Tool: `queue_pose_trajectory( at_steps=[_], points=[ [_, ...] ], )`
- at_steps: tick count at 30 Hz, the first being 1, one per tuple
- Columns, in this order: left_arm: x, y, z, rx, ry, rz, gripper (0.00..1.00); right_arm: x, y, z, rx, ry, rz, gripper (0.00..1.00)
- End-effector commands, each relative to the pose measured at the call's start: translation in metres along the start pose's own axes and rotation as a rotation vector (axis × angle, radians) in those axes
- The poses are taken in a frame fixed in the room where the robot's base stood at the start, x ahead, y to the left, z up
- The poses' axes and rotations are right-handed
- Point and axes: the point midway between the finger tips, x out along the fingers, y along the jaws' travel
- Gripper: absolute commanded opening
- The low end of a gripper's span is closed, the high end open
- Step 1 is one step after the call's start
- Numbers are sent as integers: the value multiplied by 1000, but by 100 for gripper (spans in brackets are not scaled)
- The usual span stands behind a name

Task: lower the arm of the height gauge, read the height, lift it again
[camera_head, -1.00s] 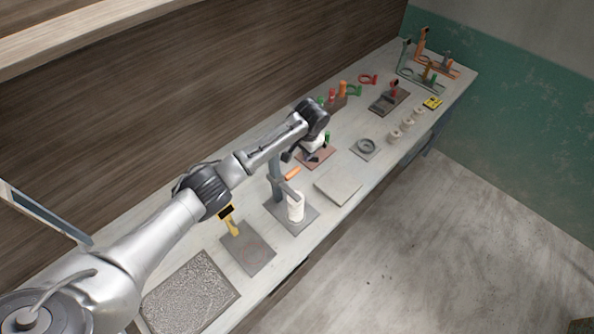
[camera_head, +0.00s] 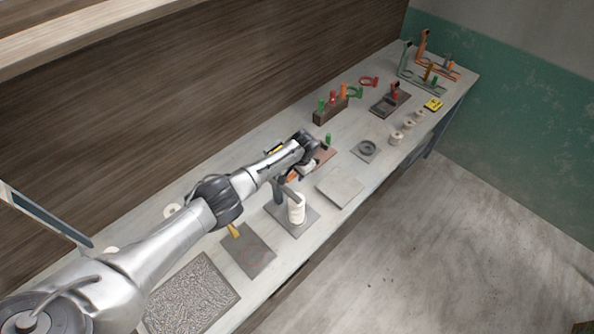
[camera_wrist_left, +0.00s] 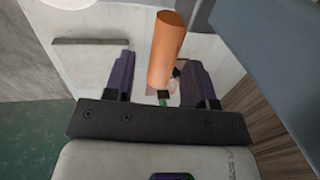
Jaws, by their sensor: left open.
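The height gauge has a blue-grey post (camera_head: 278,191) on a grey base plate (camera_head: 309,222), with an arm and an orange handle (camera_head: 292,179). A white cylinder (camera_head: 296,210) stands on the plate under the arm. My left gripper (camera_head: 306,172) is at the handle and partly hidden by its own wrist. In the left wrist view the gripper (camera_wrist_left: 158,75) is open, and the orange handle (camera_wrist_left: 168,45) shows between its two dark fingers, with a gap on each side. The blue-grey post (camera_wrist_left: 270,45) is at the upper right there. The scale reading is too small to tell.
A bare grey slab (camera_head: 339,187) lies right of the gauge. A dark board (camera_head: 249,251) and a textured slab (camera_head: 192,293) lie to its left. A block with coloured handles (camera_head: 331,109), a grey ring (camera_head: 367,148) and several small pale cylinders (camera_head: 396,138) stand farther along.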

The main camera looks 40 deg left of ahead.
Motion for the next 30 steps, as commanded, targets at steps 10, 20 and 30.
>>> queue_pose_trajectory(
  at_steps=[10,20,30],
  points=[
    [0,0,0,0,1,0,41,0,0,0,-2,0,1,43],
    [0,0,0,0,0,0,9,0,3,0,-11,0,8,43],
    [0,0,0,0,0,0,0,0,3,0,-9,0,7,43]
  ],
)
